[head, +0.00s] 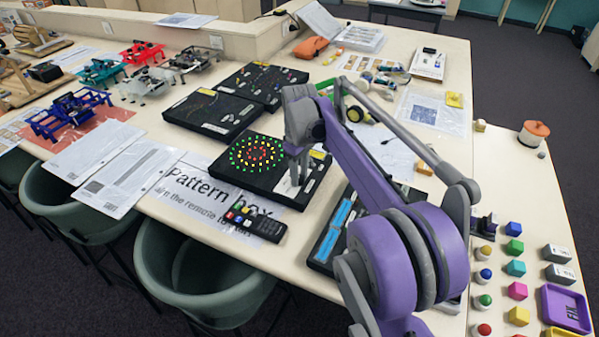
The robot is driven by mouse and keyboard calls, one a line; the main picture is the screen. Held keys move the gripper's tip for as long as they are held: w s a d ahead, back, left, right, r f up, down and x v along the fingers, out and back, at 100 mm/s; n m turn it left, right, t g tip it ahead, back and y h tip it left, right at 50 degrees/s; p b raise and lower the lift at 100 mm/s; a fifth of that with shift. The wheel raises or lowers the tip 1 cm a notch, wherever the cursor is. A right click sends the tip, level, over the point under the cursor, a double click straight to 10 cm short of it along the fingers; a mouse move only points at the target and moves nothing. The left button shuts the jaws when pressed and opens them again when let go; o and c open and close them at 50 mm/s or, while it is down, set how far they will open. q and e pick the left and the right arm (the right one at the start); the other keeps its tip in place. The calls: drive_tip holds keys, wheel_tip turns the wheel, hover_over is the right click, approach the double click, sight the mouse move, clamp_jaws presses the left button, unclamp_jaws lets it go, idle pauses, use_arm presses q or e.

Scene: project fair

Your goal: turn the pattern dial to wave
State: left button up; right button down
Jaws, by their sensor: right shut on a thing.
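The pattern box (231,181) is a flat black box on the table, with concentric rings of green, yellow and red lights lit on its left part. My right gripper (299,178) reaches down onto the right part of the box, with its fingers shut on what seems to be the pattern dial. The dial itself is hidden by the fingers, so its pointer cannot be read. Small pale labels show on the box beside the fingers. My left gripper is not in view.
A black remote (255,222) lies on the "Pattern box" sheet (190,192) in front of the box. Other black boxes (212,113) stand behind it, and one with blue strips (333,228) stands to the right, near my arm. Chairs (195,265) stand along the front edge.

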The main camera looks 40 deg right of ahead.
sight(300, 178)
drive_tip(key=m, duration=0.5)
drive_tip(key=shift+m+p, duration=0.35)
drive_tip(key=shift+m, duration=0.05)
idle(0.4)
drive_tip(key=c, duration=0.5)
unclamp_jaws()
drive_tip(key=shift+r, duration=0.1)
wheel_tip(300, 178, up, 11)
drive_tip(key=shift+f+p, duration=0.15)
drive_tip(key=shift+p, duration=0.35)
drive_tip(key=shift+f, duration=0.1)
